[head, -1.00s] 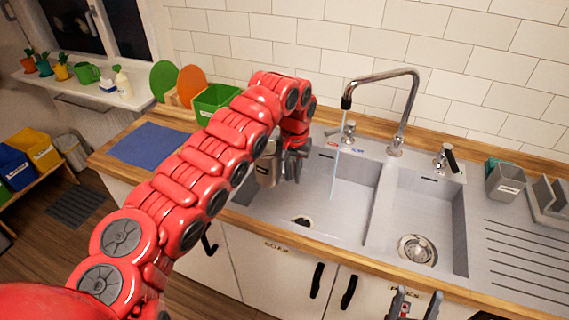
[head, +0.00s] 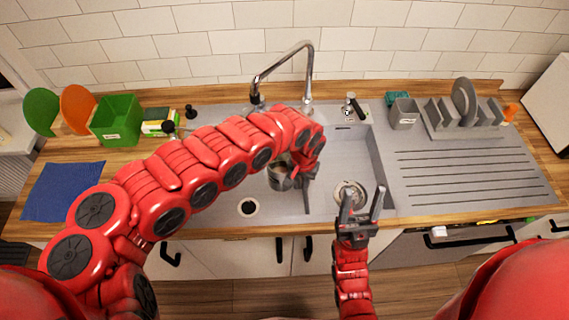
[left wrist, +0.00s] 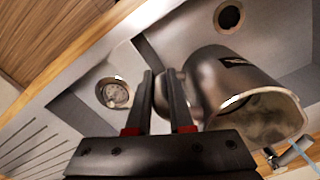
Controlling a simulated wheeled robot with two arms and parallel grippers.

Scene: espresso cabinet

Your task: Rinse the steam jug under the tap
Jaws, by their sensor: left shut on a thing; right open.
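The steel steam jug (head: 280,179) is over the left basin, near the divider, partly hidden by my arm in the head view. My left gripper (head: 308,172) is shut on its handle. In the left wrist view the fingers (left wrist: 160,98) close on the handle and the jug (left wrist: 232,82) shows large beside them. The tap (head: 308,70) arches behind the basin; its spout end is just behind my left forearm. A thin pale water stream (left wrist: 305,152) shows at the lower right of the left wrist view, near the jug's mouth. My right gripper (head: 360,208) is open and empty in front of the right basin.
The left drain (head: 247,207) and right drain (head: 349,192) show. A grey ribbed drainboard (head: 470,175) and dish rack (head: 463,118) lie right. A green bin (head: 115,122) and blue cloth (head: 62,190) are left. A tap lever (head: 350,100) stands behind the right basin.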

